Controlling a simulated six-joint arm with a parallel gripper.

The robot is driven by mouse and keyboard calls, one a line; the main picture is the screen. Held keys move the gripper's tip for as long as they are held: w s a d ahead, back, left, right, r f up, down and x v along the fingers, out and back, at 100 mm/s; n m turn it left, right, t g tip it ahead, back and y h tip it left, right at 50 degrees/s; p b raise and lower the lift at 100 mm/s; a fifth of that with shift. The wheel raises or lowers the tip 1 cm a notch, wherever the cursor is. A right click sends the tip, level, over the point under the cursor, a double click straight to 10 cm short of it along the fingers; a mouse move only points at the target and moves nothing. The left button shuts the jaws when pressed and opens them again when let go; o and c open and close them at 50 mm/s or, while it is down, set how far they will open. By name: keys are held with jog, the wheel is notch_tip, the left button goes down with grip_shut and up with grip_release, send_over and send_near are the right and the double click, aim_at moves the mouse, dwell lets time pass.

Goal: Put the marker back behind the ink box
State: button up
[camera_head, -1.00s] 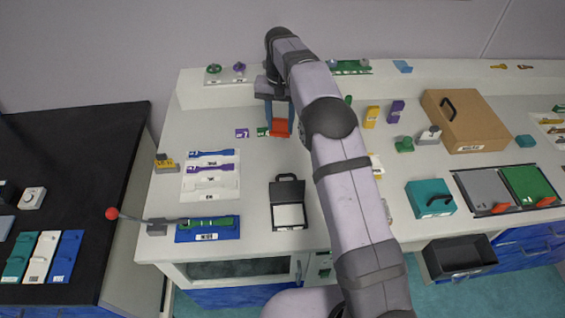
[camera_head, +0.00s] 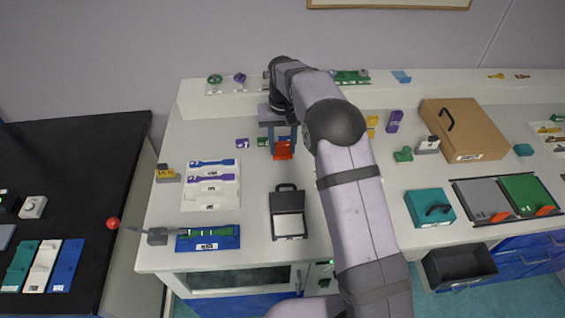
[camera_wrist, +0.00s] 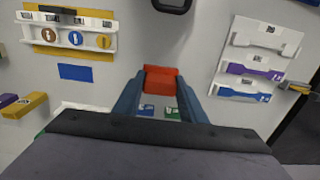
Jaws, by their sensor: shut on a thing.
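My gripper (camera_head: 284,148) is shut on a red-orange block (camera_head: 284,152), which I take to be the marker. In the wrist view the block (camera_wrist: 160,79) sits between the two blue fingertips (camera_wrist: 161,95). It is held behind the open black case (camera_head: 288,200), apart from it in the picture; its height above the counter is hard to judge. The case has a handle and a white pad and may be the ink box; I read no label naming it. Only its handle (camera_wrist: 172,5) shows in the wrist view.
A purple label (camera_head: 242,143) and a green label (camera_head: 262,142) lie left of the gripper. A white strip rack (camera_head: 211,203) stands further left. A yellow block (camera_head: 372,126) and purple block (camera_head: 394,121) stand right of my arm. Counter between case and gripper is bare.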

aim_at(283, 143)
jog(key=shift+f+p, duration=1.1)
jog(key=shift+f, duration=2.5)
jog(key=shift+f, duration=0.2)
jog(key=o, duration=0.9)
jog(key=shift+c, duration=0.2)
jog(key=shift+r, duration=0.1)
notch_tip(283, 143, up, 12)
jog(key=b, duration=0.4)
jog(key=shift+r, duration=0.15)
